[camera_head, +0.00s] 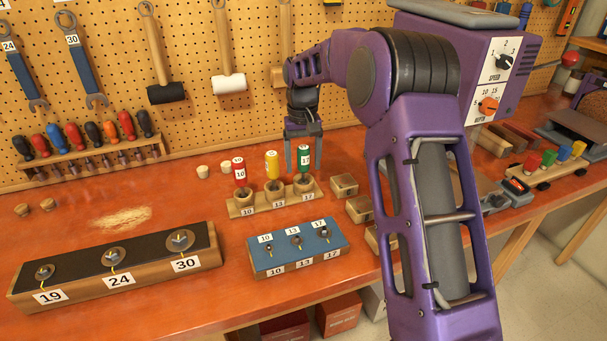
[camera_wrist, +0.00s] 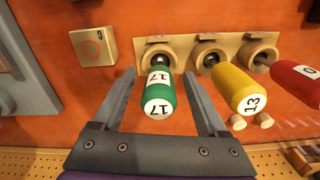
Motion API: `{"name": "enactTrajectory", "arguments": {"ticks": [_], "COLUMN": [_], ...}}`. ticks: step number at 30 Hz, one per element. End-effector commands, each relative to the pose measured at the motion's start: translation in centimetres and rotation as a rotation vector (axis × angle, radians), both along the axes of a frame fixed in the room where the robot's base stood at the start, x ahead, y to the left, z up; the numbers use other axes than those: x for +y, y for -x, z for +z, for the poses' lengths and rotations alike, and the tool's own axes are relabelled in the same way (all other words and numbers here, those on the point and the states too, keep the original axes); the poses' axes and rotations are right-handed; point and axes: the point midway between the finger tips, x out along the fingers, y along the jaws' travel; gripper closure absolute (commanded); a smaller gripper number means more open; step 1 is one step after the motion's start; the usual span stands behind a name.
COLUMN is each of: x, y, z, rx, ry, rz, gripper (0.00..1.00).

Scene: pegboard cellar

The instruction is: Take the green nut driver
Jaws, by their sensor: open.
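The green nut driver (camera_head: 304,153) stands in the right-hand cup of a wooden holder (camera_head: 243,209), above the label 17. In the wrist view the green handle (camera_wrist: 161,93) bears 17, and its lower end sits in the cup. My gripper (camera_head: 303,168) is open, with one finger on each side of the green handle. In the wrist view my gripper (camera_wrist: 158,80) shows a gap between the handle and both fingers. A yellow nut driver (camera_head: 272,164) marked 13 and a red nut driver (camera_head: 239,170) marked 10 stand in the other cups.
A blue-topped block (camera_head: 265,255) labelled 10, 13 and 17 lies in front of the holder. Small wooden boxes (camera_head: 344,186) stand to its right. A long block (camera_head: 200,256) labelled 19, 24 and 30 lies at the left. The pegboard (camera_head: 200,50) rises behind.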

Motion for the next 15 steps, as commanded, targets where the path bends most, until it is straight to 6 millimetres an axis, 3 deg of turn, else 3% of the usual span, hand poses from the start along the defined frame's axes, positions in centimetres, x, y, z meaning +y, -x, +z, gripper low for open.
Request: {"name": "enactTrajectory", "arguments": {"ticks": [4, 11, 15], "x": [-0.08, -0.07, -0.06], "y": [-0.03, -0.04, -0.05], "z": [-1.35, -1.43, -1.42], "rx": [0.0, 0.0, 0.0], "ry": [0.0, -0.001, -0.001], "rz": [-0.001, -0.001, -0.001], "gripper": [0.24, 0.24, 0.48]}}
